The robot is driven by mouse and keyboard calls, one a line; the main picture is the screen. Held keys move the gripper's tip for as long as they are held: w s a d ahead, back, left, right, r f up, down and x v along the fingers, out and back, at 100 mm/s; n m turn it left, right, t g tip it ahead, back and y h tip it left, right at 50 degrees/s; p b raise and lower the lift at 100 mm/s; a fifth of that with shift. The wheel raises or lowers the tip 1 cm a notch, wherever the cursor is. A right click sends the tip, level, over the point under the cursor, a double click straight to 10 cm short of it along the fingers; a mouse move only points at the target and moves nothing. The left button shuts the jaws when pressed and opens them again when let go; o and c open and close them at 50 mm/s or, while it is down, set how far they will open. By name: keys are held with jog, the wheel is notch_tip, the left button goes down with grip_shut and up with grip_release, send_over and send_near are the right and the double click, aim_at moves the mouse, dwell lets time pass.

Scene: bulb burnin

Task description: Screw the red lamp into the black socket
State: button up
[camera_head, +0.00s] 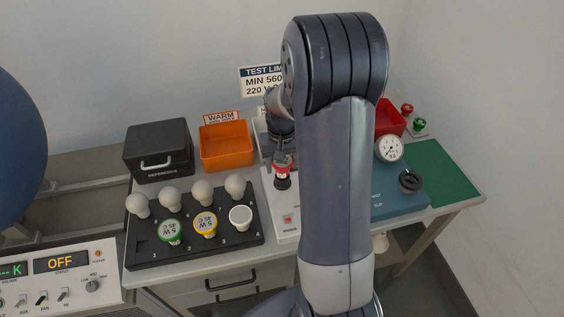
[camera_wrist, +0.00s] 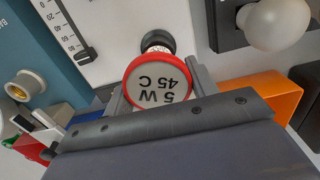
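The red lamp (camera_head: 282,161), with a red rim and a white face marked "5 W 45 C", is upright at my gripper (camera_head: 281,153), just above the black socket (camera_head: 283,183) on the white panel. In the wrist view, the red lamp (camera_wrist: 158,84) lies between the two fingers of my gripper (camera_wrist: 157,90), which appear closed on its sides. The black socket (camera_wrist: 157,39) shows partly past the lamp's far edge. I cannot tell whether the lamp's base is inside the socket or only over it.
A black tray (camera_head: 133,234) holds several white bulbs plus green, yellow and white lamps. An orange bin (camera_head: 226,145) and black box (camera_head: 158,149) stand behind it. A blue fixture (camera_head: 395,200) with a gauge is at right. My arm hides the middle of the bench.

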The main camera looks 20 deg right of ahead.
jog(key=c, duration=0.4)
jog(key=m, duration=0.6)
jog(key=shift+s+d, duration=0.15)
jog(key=shift+s, duration=0.05)
jog(key=m, duration=0.5)
jog(key=shift+s+f+m, duration=0.1)
jog(key=shift+s+m, duration=0.1)
jog(key=shift+m, duration=0.1)
jog(key=m, duration=0.5)
jog(key=shift+s, duration=0.2)
jog(key=m, duration=0.6)
jog(key=shift+s+d, duration=0.1)
jog(key=shift+s, duration=0.05)
jog(key=o, duration=0.8)
jog(key=shift+c, duration=0.2)
jog(key=shift+o, duration=0.5)
